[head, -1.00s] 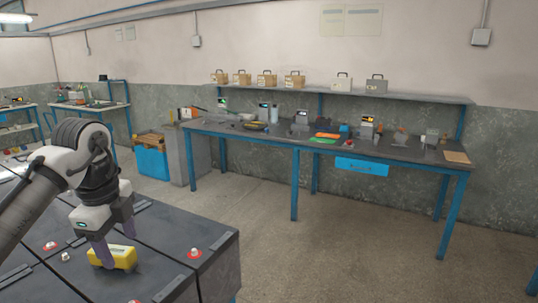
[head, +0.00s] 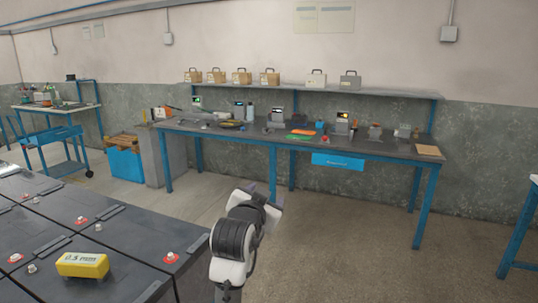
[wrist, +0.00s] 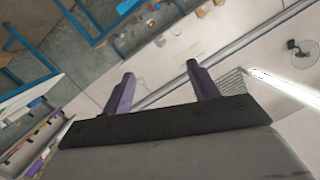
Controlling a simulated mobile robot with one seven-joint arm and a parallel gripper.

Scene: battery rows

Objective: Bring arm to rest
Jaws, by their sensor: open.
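My gripper (wrist: 158,88) shows in the wrist view with its two purple fingers spread apart and nothing between them. In the head view my arm is folded up in front of the body, and the gripper end (head: 262,193) is partly hidden behind the wrist. It is in free air, right of the dark battery row and apart from it. A yellow block (head: 82,265) with dark lettering sits on top of the battery row (head: 130,240) at the lower left, clear of the gripper.
A long blue-legged workbench (head: 375,150) with tools and devices stands along the wall. A blue bin (head: 125,165) and a blue cart (head: 55,150) stand at the left. Another blue-framed table (head: 520,235) is at the right edge. The floor (head: 340,230) between is open.

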